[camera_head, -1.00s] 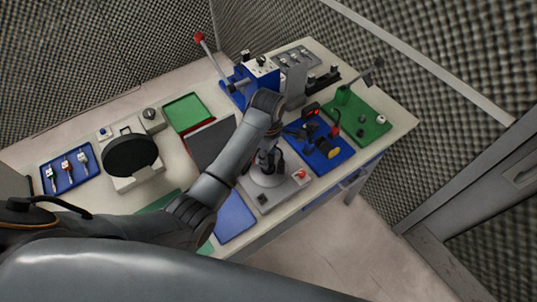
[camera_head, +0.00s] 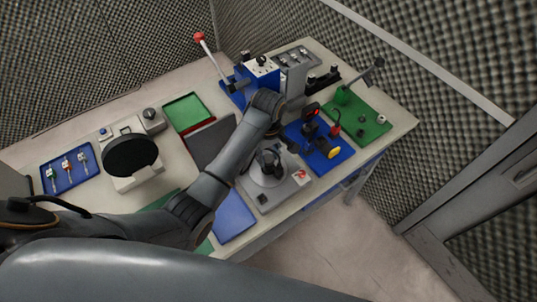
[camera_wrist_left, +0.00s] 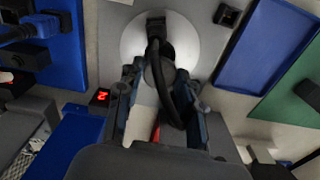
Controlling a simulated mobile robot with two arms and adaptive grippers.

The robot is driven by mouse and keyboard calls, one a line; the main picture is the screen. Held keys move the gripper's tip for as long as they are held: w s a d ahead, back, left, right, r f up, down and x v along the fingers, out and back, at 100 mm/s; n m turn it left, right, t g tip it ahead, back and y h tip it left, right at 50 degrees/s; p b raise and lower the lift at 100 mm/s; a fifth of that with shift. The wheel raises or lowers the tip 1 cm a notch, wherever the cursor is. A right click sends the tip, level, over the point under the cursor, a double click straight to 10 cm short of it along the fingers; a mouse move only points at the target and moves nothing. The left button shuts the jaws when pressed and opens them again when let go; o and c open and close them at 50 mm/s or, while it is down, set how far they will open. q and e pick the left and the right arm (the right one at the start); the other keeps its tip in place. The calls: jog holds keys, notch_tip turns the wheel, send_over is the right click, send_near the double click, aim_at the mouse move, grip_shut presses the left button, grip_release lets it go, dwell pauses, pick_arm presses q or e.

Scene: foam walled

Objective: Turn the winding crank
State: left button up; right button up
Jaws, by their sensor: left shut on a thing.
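The winding crank is on a grey base (camera_head: 286,192) at the table's front edge. A round silver disc (camera_wrist_left: 190,45) lies under it, and a dark crank arm (camera_wrist_left: 156,28) reaches from the disc's middle toward my fingers. My left gripper (camera_wrist_left: 160,75) is shut on the crank's dark handle, with one finger on each side of it. In the head view my left gripper (camera_head: 270,158) is over the disc, and my forearm and wrist partly cover the crank. A red digit display (camera_wrist_left: 101,96) beside the disc seems to read 2. My right gripper is not in view.
A blue panel (camera_head: 322,150) with black and yellow parts stands right of the crank base. A green panel (camera_head: 370,125) lies farther right. A blue tray (camera_head: 234,218) lies left of the base. A red-knobbed lever (camera_head: 199,37) rises at the back.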

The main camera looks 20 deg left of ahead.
pick_arm(q)
jog(key=shift+f+m, duration=0.1)
jog(key=shift+m, duration=19.8)
jog(key=shift+s+m+b, duration=0.1)
jog(key=shift+m+b, duration=0.7)
jog(key=shift+m, duration=1.8)
